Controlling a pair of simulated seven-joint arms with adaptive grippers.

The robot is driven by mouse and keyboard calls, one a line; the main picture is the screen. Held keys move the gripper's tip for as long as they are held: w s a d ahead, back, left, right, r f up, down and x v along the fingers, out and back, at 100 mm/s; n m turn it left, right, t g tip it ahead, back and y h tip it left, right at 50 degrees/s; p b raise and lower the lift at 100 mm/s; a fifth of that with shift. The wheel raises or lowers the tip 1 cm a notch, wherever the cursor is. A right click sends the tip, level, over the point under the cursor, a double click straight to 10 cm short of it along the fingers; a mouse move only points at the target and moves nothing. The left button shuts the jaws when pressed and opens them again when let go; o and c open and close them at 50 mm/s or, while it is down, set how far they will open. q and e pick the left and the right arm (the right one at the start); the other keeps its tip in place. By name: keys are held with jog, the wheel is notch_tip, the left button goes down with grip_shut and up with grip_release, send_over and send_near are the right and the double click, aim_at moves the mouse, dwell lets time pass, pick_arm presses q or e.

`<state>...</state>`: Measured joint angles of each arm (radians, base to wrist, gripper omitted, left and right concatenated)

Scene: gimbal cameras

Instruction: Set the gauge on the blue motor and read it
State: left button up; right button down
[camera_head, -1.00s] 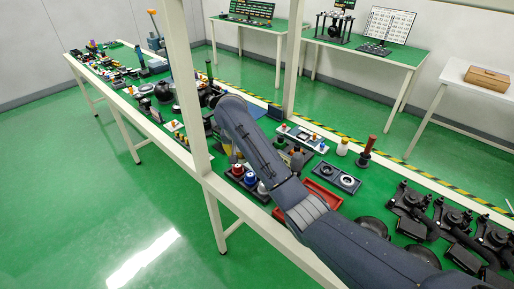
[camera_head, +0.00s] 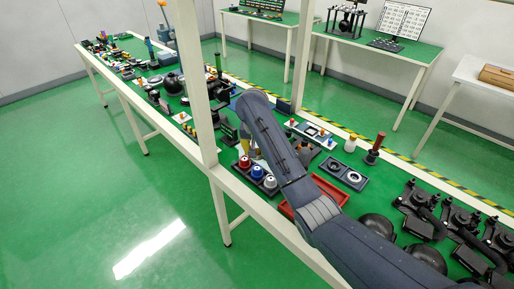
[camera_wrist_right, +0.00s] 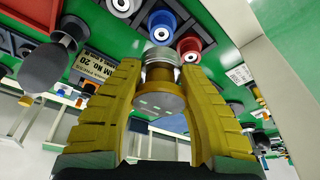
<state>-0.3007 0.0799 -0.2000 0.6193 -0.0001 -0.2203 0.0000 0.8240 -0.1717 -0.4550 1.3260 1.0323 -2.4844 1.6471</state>
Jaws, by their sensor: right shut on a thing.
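The blue motor (camera_head: 257,172) stands between a red motor (camera_head: 245,162) and a white motor (camera_head: 270,182) on a dark base near the bench's front edge. In the right wrist view the blue motor (camera_wrist_right: 162,26) is at the top, just beyond the fingertips. My right gripper (camera_wrist_right: 158,74), with yellow fingers, is shut on a round gauge (camera_wrist_right: 160,100) with a silver collar and a tan body. The gauge overlaps the motor's lower edge in the picture; I cannot tell whether they touch. In the head view my forearm mostly hides this gripper. My left gripper is not in view.
A red tray (camera_head: 318,194) and a dark plate with two round recesses (camera_head: 343,173) lie right of the motors. Black machine parts (camera_head: 420,208) fill the right end. A white post (camera_head: 195,80) stands at the bench's front. The bench's far left is crowded.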

send_over(257, 167)
jog(key=shift+s+f, duration=0.2)
jog(key=shift+f, duration=1.05)
jog(key=shift+s+f, duration=0.15)
jog(key=shift+f, duration=1.1)
jog(key=shift+f, duration=1.3)
dwell(0.4)
